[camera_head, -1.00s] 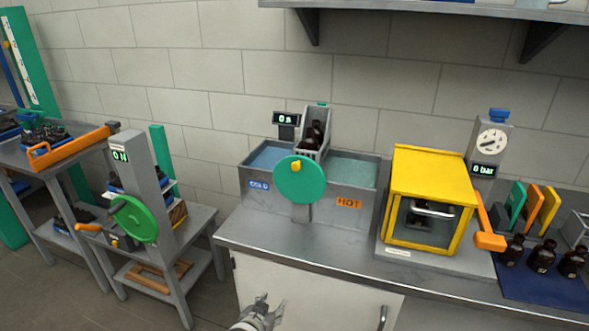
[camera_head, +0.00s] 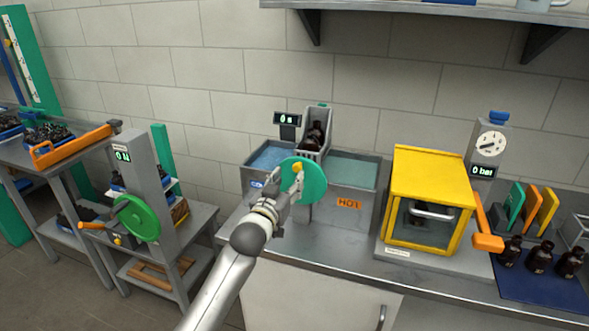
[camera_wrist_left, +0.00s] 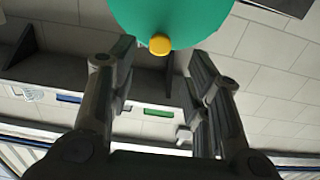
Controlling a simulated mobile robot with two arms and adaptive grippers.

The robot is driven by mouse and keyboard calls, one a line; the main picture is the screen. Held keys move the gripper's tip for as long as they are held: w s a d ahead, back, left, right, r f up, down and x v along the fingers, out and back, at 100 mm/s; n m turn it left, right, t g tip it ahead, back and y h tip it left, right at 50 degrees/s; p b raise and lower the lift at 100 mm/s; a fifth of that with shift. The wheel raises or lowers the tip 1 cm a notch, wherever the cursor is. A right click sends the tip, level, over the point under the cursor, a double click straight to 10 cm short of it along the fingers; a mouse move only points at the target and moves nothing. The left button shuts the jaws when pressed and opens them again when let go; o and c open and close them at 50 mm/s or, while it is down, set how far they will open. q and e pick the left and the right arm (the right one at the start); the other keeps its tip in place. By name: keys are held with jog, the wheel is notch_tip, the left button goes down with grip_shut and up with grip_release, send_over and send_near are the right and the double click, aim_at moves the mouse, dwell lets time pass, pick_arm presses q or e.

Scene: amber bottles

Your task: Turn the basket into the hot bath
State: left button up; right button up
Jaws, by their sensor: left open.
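The basket (camera_head: 310,145), a grey holder with dark bottles in it, stands upright at the middle of the two-part bath. The hot bath (camera_head: 362,172) is the right tank, with greenish water and an orange HOT label; the cold bath (camera_head: 264,156) is the left tank. The green wheel (camera_head: 312,182) with a yellow knob (camera_head: 297,167) is on the bath's front. My left gripper (camera_head: 292,185) is open in front of the wheel, near the knob. In the left wrist view the yellow knob (camera_wrist_left: 160,44) lies ahead, between the open fingers (camera_wrist_left: 160,85) and beyond their tips. My right gripper is not seen.
A yellow cabinet (camera_head: 432,180) with an orange lever (camera_head: 488,228) stands to the right. Brown bottles (camera_head: 540,257) stand on a blue mat (camera_head: 541,291). A press with a green wheel (camera_head: 137,218) is at left. The counter front (camera_head: 350,228) is clear.

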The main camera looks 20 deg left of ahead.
aim_at(296, 169)
pick_arm(q)
jog(key=shift+w+d+p, duration=0.15)
jog(key=shift+w+p, duration=0.35)
jog(key=shift+w, duration=2.4)
grip_shut()
